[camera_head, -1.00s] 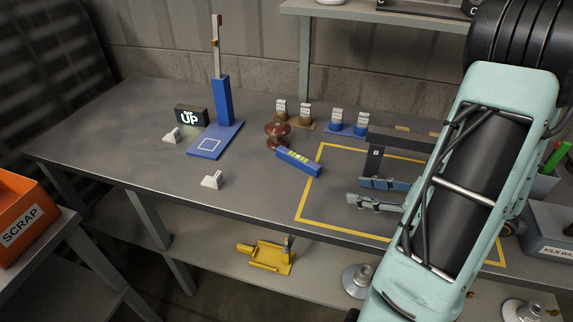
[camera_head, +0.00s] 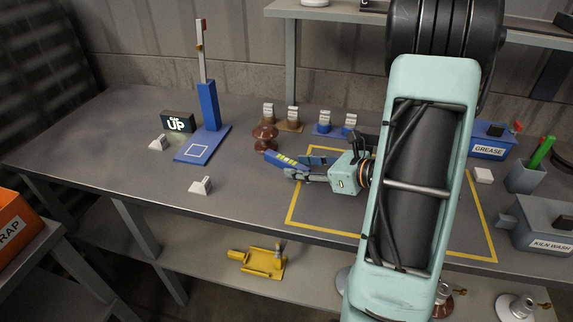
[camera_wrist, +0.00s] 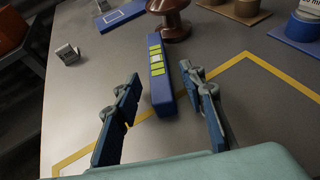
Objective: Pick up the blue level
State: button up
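The blue level (camera_wrist: 161,92) is a blue bar with yellow-green vials on its face. It lies on the workbench, at the left edge of the yellow-taped square. In the wrist view its near end lies between the two spread fingers of my gripper (camera_wrist: 165,112), with gaps on both sides. In the head view the level (camera_head: 277,158) shows its left end, and my gripper (camera_head: 303,167) covers part of the rest. The gripper is open, and no finger visibly touches the level.
A brown insulator (camera_head: 265,138) stands just beyond the level's far end. A blue upright gauge (camera_head: 209,108), an UP sign (camera_head: 178,122) and small white blocks (camera_head: 201,186) are to the left. Blue and brown stands are behind. Bare bench lies in front.

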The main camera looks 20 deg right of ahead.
aim_at(286, 160)
jog(key=w, duration=0.1)
jog(key=w+a, duration=0.2)
jog(key=shift+w+a, duration=0.25)
jog(key=shift+w, duration=0.1)
jog(key=shift+w+a+f, duration=0.25)
jog(key=shift+w, duration=0.2)
grip_shut()
